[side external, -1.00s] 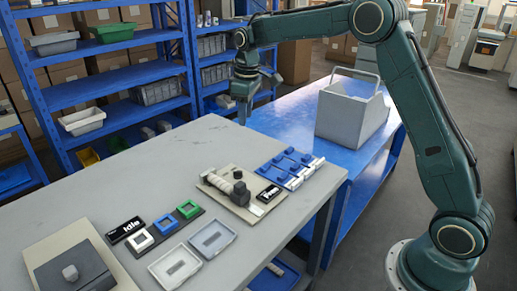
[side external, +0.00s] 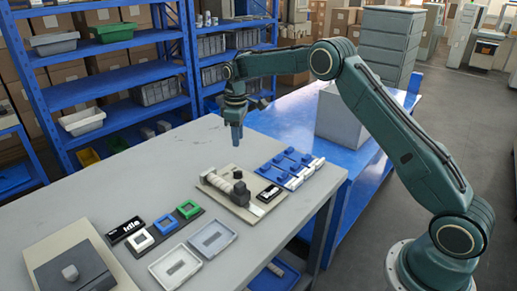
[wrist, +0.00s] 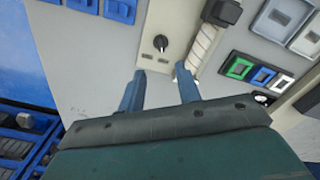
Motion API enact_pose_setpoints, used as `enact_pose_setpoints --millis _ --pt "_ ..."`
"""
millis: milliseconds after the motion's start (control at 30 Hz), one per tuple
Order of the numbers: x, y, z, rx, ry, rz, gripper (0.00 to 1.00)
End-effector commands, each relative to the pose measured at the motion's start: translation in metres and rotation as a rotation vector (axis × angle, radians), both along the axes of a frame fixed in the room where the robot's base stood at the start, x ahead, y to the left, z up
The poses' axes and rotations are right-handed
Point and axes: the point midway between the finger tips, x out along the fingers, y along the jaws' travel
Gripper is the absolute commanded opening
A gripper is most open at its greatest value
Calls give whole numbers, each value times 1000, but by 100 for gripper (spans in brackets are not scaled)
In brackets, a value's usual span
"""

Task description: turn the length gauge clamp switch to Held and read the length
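The length gauge is a beige plate (side external: 213,194) on the grey table, with a pale ribbed roll (side external: 217,183) and a black block (side external: 240,193) at its near end. A small dark knob, seemingly the clamp switch (side external: 237,174), stands beside the roll; the wrist view shows the knob (wrist: 161,42) with a white mark beneath it. Which setting it points to is not legible. A small black display (side external: 268,193) lies at the plate's right; its text is too small to read. My gripper (side external: 237,140) points down above and behind the plate. Its fingers (wrist: 160,69) are apart and empty, short of the knob.
Blue blocks (side external: 287,165) lie right of the gauge. Left are green (side external: 189,209), blue and white square frames, a display (side external: 125,230) reading "Idle", and grey trays (side external: 213,238). A grey bin (side external: 340,115) stands on the blue bench behind. The table's far left is clear.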

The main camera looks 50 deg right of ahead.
Motion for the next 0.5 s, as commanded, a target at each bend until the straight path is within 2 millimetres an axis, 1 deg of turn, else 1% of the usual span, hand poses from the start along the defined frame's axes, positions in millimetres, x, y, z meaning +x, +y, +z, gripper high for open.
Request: enact_pose_setpoints --millis 167,500 --pt "-1 0 -19 0 2 0 34" --pt "-1 0 -70 0 4 0 34"
